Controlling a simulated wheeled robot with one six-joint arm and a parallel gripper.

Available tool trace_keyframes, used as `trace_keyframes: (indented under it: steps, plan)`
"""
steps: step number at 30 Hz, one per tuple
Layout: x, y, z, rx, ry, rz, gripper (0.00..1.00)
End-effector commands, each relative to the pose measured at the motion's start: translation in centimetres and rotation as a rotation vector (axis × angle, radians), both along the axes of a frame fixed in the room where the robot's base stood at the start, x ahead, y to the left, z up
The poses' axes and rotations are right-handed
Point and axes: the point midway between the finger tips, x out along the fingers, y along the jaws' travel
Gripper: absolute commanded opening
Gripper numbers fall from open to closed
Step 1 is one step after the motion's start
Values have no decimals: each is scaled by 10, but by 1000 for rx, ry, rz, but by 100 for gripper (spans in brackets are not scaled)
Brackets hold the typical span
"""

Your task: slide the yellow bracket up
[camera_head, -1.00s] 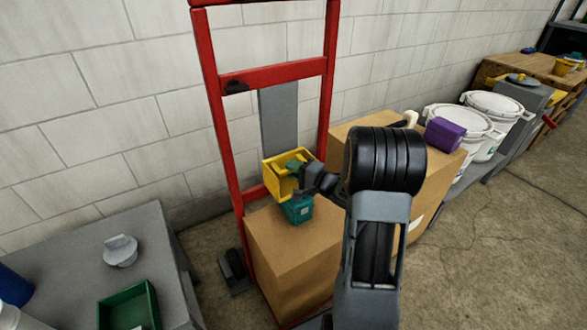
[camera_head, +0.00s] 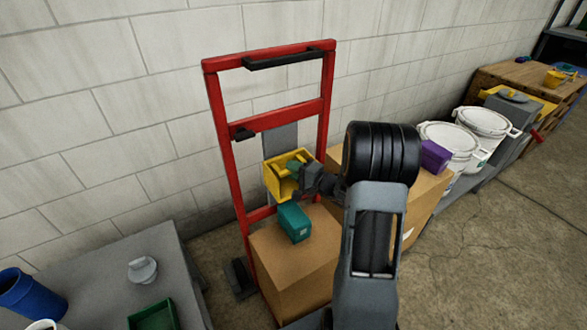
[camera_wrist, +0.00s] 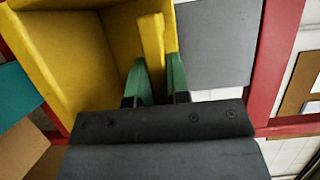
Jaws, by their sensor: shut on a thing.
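The yellow bracket (camera_head: 273,183) is an open, box-like piece in front of a grey plate (camera_head: 281,137) on a red hand truck (camera_head: 222,137). It sits below the truck's middle crossbar and above the cardboard box. My gripper (camera_head: 295,172) comes in from the right. In the wrist view its green fingertips (camera_wrist: 156,80) stand on either side of an upright yellow bar (camera_wrist: 152,45) of the bracket, shut on it. The wrist view shows the bracket's hollow inside (camera_wrist: 72,55) at left and the grey plate behind at right. How the bracket joins the plate is hidden.
A teal box (camera_head: 294,222) lies on a cardboard box (camera_head: 290,262) just below the bracket. A black clip (camera_head: 243,134) sits on the middle crossbar. A second cardboard box with a purple block (camera_head: 435,156) is at right. A grey table (camera_head: 95,280) is at lower left.

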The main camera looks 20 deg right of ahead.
Motion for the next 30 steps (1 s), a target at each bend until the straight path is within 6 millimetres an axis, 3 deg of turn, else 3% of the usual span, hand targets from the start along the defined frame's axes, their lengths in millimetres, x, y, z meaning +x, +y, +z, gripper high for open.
trace_keyframes:
  steps: [2,3,11,21,30]
  plan:
    - [2,-1,7,2,-17,1,0]
    - [2,-1,7,2,-18,1,18]
    - [1,-1,5,1,-13,0,43]
    - [-4,-4,4,1,-8,-2,43]
    - [-52,-31,5,2,-9,-6,43]
